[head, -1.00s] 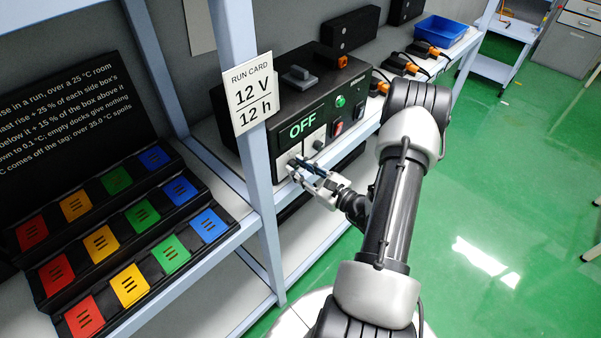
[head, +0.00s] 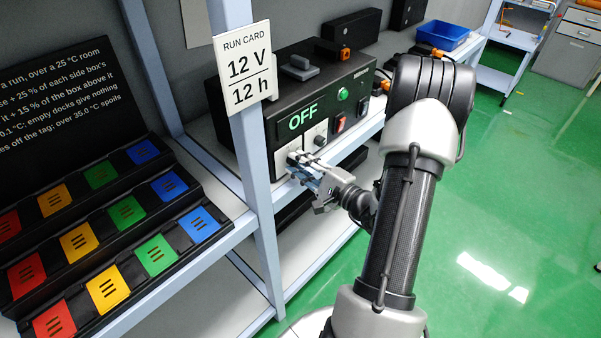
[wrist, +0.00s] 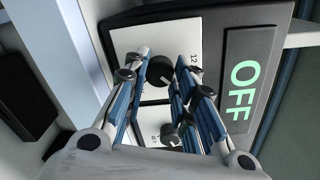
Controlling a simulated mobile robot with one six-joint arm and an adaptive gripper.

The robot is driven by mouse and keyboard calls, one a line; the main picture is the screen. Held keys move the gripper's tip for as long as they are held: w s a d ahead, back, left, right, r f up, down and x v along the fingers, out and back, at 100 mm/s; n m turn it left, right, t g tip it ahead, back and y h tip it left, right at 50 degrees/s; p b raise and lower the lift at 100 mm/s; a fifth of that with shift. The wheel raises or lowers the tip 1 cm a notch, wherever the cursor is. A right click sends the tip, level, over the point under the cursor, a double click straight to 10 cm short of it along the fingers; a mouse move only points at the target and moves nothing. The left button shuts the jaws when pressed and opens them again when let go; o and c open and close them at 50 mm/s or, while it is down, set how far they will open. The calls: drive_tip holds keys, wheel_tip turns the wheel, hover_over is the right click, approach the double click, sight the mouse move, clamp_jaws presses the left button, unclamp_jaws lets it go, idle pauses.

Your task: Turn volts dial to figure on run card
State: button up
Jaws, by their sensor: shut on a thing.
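The run card (head: 245,68) reads 12 V and 12 h and hangs on the shelf post. The black power unit (head: 265,98) stands on the shelf beyond it, and its green display (head: 303,117) reads OFF. My gripper (head: 293,160) is at the unit's left white dial panel. In the wrist view its blue-backed fingers (wrist: 163,75) close around a black dial (wrist: 158,70), with a 12 printed beside its panel's edge. A second dial (wrist: 170,134) sits below it, apart from the fingers. I cannot read a volts label or where the held dial points.
A red switch (head: 338,124) and a green lamp (head: 342,95) are on the unit's front, right of the dials. The shelf post (head: 256,160) stands close left of my gripper. Coloured docks (head: 90,240) fill the left shelf. Green floor is free at right.

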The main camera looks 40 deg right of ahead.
drive_tip(key=shift+n+b, duration=0.6)
drive_tip(key=shift+n, duration=4.1)
drive_tip(key=o, duration=1.1)
drive_tip(key=shift+s, duration=0.1)
drive_tip(key=s, duration=1.1)
drive_tip(key=shift+s+d+r, duration=0.1)
drive_tip(key=shift+s+d, duration=0.2)
drive_tip(key=shift+s, duration=0.1)
